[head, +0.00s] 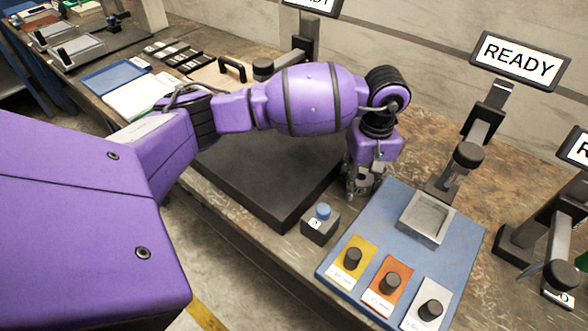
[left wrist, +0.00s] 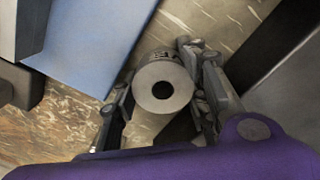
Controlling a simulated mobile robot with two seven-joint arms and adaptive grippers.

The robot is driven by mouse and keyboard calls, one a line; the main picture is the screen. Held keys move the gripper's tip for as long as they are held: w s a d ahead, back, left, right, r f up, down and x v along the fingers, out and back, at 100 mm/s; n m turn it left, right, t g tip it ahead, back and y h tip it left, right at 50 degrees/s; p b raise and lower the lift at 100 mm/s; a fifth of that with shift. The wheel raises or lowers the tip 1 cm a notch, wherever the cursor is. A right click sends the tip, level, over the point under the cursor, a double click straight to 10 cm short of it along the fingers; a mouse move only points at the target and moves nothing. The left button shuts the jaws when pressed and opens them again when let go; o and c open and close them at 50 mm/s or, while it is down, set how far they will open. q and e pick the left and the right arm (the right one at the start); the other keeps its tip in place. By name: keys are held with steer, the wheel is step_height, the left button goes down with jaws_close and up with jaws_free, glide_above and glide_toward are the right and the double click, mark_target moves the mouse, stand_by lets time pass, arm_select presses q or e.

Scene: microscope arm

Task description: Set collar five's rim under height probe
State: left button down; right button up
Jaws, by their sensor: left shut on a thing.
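My left gripper (head: 360,184) points down in the head view, between a dark slab and the blue board. In the left wrist view its two fingers are shut on a grey collar (left wrist: 178,94), a thick ring with a dark central hole. The ring's face is toward the camera; dark marks on its side are not readable. In the head view the fingers mostly hide the collar. Dark stands with rounded heads and screens stand at the back; one (head: 468,155) is behind the blue board under a READY screen (head: 518,59). I cannot tell which is the height probe. My right gripper is not in view.
The blue board (head: 384,222) carries a grey square tray (head: 448,231) and yellow, orange and white cards with black knobs. A small box with a blue button (head: 323,211) stands left of it. The dark slab (head: 262,190) lies under my arm. Another stand (head: 562,270) is at right.

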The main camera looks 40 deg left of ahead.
arm_select(q)
steer(key=shift+w+r, duration=0.2)
